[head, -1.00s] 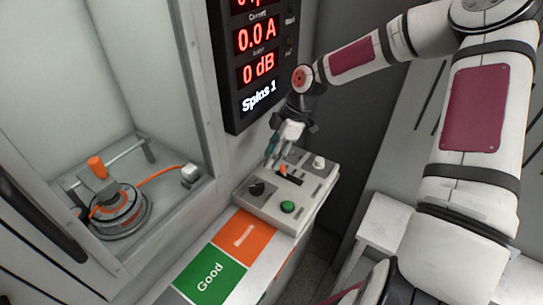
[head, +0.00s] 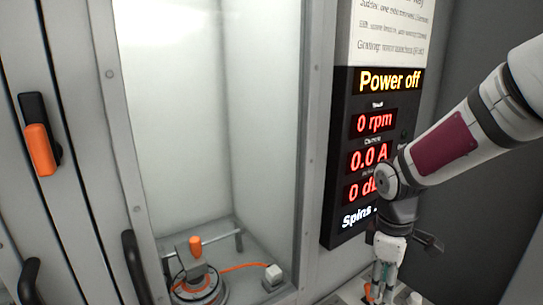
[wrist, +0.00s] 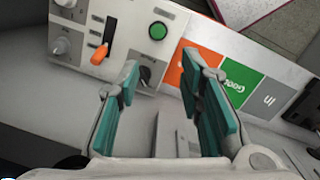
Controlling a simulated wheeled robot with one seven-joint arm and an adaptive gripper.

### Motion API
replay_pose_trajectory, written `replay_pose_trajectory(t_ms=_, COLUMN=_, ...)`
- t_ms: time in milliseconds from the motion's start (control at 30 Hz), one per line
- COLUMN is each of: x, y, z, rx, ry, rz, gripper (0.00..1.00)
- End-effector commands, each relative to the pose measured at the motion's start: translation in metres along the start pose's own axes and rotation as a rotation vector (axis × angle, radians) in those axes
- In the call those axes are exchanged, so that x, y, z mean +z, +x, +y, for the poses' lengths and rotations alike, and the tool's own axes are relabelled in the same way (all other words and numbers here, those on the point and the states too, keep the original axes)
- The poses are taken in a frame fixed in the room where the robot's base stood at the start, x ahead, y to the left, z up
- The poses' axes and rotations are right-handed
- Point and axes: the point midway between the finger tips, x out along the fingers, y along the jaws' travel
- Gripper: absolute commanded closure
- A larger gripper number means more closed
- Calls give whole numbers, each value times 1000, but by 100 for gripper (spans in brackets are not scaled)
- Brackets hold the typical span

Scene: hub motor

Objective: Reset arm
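My gripper (wrist: 163,66) is open in the wrist view, its two teal-padded fingers apart with nothing between them. It hangs over the control box (wrist: 122,38), which has an orange lever (wrist: 99,53), a green button (wrist: 158,31) and dark and grey knobs. In the head view my gripper (head: 382,282) is low at the right, in front of the display, with its fingertips near the bottom edge. Only a little of the control box shows there. I cannot tell the exact gap between the fingers and the box.
The display (head: 338,165) reads "Power off", 0 rpm and 0.0 A. A hub motor (head: 195,286) with an orange cable sits in the cabinet on the left. An orange-handled latch (head: 40,150) is on its frame. Orange and green "Good" labels (wrist: 240,80) lie beside the box.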

Motion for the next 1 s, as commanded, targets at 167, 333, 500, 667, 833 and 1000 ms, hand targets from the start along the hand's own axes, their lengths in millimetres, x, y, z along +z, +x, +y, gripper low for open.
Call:
replay_pose_trajectory(t_ms=167, x=15, y=-40, z=-23, rx=88, ry=158, rz=-28, gripper=66)
replay_pose_trajectory(t_ms=333, x=30, y=-73, z=-47, rx=160, ry=321, rz=-8, gripper=66)
replay_pose_trajectory(t_ms=500, x=44, y=-102, z=-75, rx=212, ry=487, rz=54, gripper=66)
replay_pose_trajectory(t_ms=667, x=57, y=-124, z=-104, rx=235, ry=640, rz=147, gripper=66)
replay_pose_trajectory(t_ms=833, x=69, y=-140, z=-134, rx=220, ry=789, rz=270, gripper=66)
replay_pose_trajectory(t_ms=1000, x=78, y=-146, z=-157, rx=177, ry=895, rz=370, gripper=66)
